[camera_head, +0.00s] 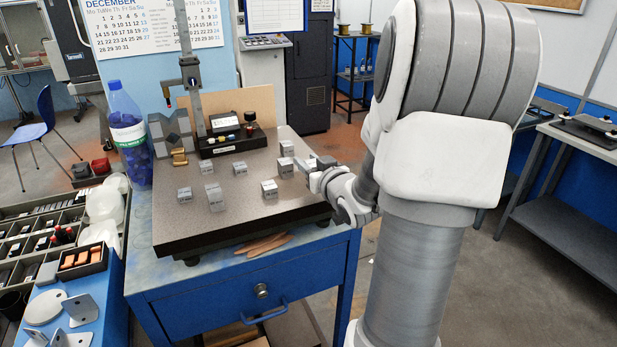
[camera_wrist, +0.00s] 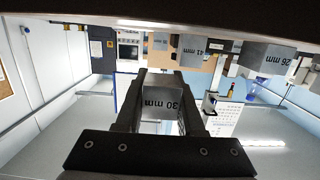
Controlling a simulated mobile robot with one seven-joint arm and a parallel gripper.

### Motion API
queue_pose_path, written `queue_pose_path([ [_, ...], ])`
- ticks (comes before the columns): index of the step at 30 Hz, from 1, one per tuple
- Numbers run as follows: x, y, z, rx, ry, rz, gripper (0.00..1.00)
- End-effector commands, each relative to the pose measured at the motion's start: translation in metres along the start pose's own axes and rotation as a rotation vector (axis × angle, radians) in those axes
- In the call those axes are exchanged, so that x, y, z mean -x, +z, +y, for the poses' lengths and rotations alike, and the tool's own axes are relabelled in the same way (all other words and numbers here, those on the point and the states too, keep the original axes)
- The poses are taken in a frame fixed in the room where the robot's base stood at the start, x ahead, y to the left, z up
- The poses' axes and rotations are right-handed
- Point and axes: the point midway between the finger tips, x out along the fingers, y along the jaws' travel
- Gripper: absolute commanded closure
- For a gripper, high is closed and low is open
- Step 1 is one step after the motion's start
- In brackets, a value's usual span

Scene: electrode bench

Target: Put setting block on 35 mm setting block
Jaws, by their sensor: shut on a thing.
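My gripper (camera_head: 313,166) is over the right edge of the dark granite plate (camera_head: 180,230). Other setting blocks stand apart on the plate, such as a front block (camera_head: 215,198), a right block (camera_head: 269,190) and a tall back block (camera_head: 286,148). Their labels are too small to read in the head view, so I cannot tell which is 35 mm. The wrist view shows blocks marked 41 mm (camera_wrist: 190,50) and 26 mm (camera_wrist: 268,56).
A height gauge (camera_head: 190,70), a grey V-block (camera_head: 171,133) and a black instrument box (camera_head: 230,140) stand at the plate's back. A blue bottle (camera_head: 128,135) stands left of the plate. Bare plate lies at the front left. The blue bench (camera_head: 215,300) carries it.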

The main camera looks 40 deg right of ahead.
Motion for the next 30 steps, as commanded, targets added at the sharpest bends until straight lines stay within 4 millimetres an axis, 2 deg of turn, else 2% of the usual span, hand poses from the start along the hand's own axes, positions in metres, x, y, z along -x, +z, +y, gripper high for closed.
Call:
queue_pose_path([
  [8, -0.005, 0.033, 0.000, -0.003, 0.000, 0.000, 1.00],
  [22, -0.006, 0.040, 0.000, 0.001, 0.000, 0.002, 1.00],
  [23, -0.006, 0.039, 0.000, 0.000, 0.000, 0.001, 0.57],
  [27, -0.006, 0.039, 0.000, 0.000, 0.000, 0.000, 0.33],
  [30, -0.006, 0.039, 0.000, 0.000, 0.000, 0.000, 0.33],
])
